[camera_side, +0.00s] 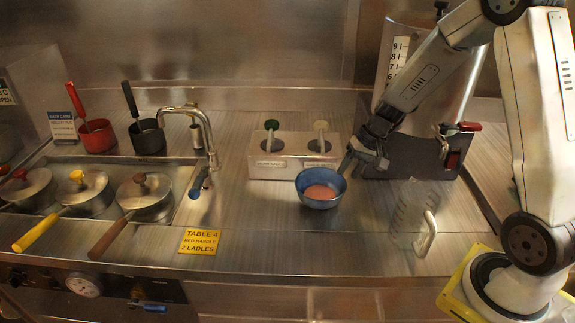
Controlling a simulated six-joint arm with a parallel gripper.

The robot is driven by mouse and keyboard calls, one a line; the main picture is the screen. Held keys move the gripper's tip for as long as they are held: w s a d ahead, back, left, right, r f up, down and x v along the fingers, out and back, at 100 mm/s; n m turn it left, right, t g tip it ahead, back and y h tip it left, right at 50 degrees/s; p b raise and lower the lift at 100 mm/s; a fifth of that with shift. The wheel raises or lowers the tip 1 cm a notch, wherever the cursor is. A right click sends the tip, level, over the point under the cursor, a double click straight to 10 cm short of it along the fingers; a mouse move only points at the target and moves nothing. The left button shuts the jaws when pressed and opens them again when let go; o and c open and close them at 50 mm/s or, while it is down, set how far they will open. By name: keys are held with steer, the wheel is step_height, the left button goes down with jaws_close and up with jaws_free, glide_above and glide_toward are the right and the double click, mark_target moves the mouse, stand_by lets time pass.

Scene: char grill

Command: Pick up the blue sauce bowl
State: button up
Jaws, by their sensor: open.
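The blue sauce bowl (321,196) sits upright on the metal counter, in front of the white sauce dispenser box. It holds a pinkish sauce. My gripper (364,166) is just above and to the right of the bowl's rim, tilted down toward it. Its jaws are open and hold nothing that I can see. I cannot tell whether a fingertip touches the rim.
The dispenser box (292,160) stands close behind the bowl. A clear jug (408,215) stands to the right. A tap (200,130) and lidded pans (145,196) are at left. A yellow card (199,242) lies in front. Counter before the bowl is clear.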

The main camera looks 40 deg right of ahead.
mark_target(341, 183)
steer(key=shift+f, duration=0.1)
steer(key=shift+x, duration=2.5)
steer(key=shift+s+a, duration=0.1)
steer(key=shift+a, duration=0.05)
jaws_close()
